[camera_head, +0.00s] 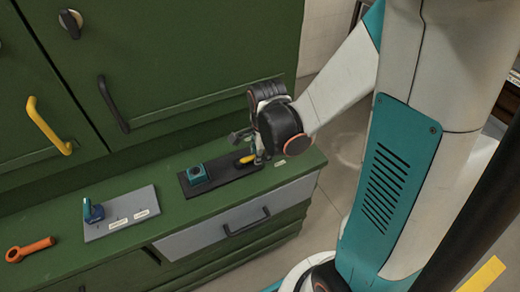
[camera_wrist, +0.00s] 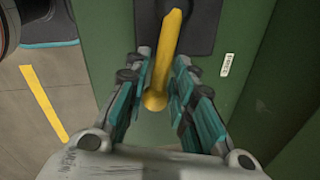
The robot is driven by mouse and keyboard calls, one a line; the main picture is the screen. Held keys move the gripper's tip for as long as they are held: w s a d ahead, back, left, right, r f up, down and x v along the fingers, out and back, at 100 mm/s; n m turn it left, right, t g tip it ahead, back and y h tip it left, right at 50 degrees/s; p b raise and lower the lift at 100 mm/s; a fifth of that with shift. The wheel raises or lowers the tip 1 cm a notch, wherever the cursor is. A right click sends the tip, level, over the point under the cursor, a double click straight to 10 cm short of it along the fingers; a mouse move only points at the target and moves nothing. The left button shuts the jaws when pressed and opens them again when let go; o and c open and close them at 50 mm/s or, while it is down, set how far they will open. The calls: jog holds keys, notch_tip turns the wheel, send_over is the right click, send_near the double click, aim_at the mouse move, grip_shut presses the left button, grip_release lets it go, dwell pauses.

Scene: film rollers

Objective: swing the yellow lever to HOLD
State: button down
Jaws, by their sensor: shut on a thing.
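The yellow lever (camera_head: 246,158) sits on a dark plate (camera_head: 228,175) on the green cabinet top. In the wrist view the yellow lever (camera_wrist: 166,60) runs from the dark plate (camera_wrist: 205,22) at the top down to a rounded end between my fingers. My gripper (camera_wrist: 162,85) is shut on the lever near that end. In the head view my gripper (camera_head: 257,150) is over the right end of the plate, partly hiding the lever. A white label (camera_wrist: 226,65) lies right of the lever; I cannot read it surely. I see no readable HOLD mark.
A teal block (camera_head: 197,175) stands on the same plate, left of the lever. Farther left are a grey plate (camera_head: 125,215) with a blue lever (camera_head: 93,210) and an orange ring-ended tool (camera_head: 30,249). Cabinet doors with a yellow handle (camera_head: 48,126) and black handle (camera_head: 113,104) rise behind.

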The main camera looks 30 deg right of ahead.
jog(key=shift+s, duration=0.15)
dwell(0.4)
jog(key=c, duration=1.6)
grip_release()
jog(key=shift+o, duration=0.2)
jog(key=shift+r, duration=0.1)
notch_tip(320, 180, up, 12)
jog(key=s, duration=0.2)
jog(key=shift+s+a+f, duration=0.2)
jog(key=shift+a, duration=0.15)
